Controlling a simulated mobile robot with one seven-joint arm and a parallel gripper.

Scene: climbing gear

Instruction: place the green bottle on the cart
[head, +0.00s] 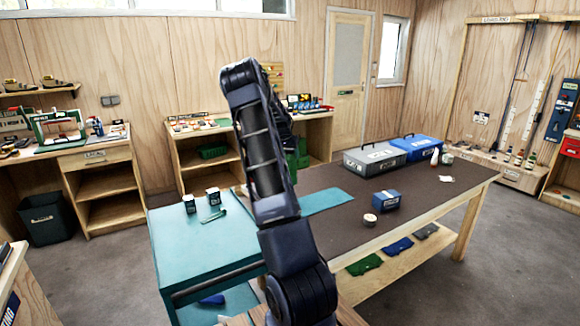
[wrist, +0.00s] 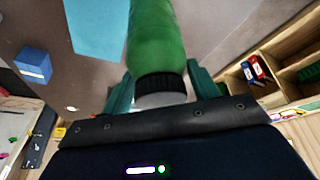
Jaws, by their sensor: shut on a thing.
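The green bottle (wrist: 157,35) fills the upper middle of the wrist view, with a dark ribbed cap and a pale part near my fingers. My gripper (wrist: 161,90) is shut on it at the cap end, one teal finger on each side. In the head view my arm hides most of the gripper; green patches show behind the arm, but I cannot tell whether they are the bottle. The teal cart (head: 198,262) stands at the left end of the brown table. Two small jars (head: 189,204) (head: 214,196) and a green tool (head: 213,217) lie on its top.
The brown table (head: 440,199) holds a blue box (head: 386,201), a small round tin (head: 370,220), grey (head: 374,159) and blue (head: 417,148) cases, and a light-blue mat (head: 326,201). The cart's near top is clear. Wooden shelves (head: 103,185) line the back wall.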

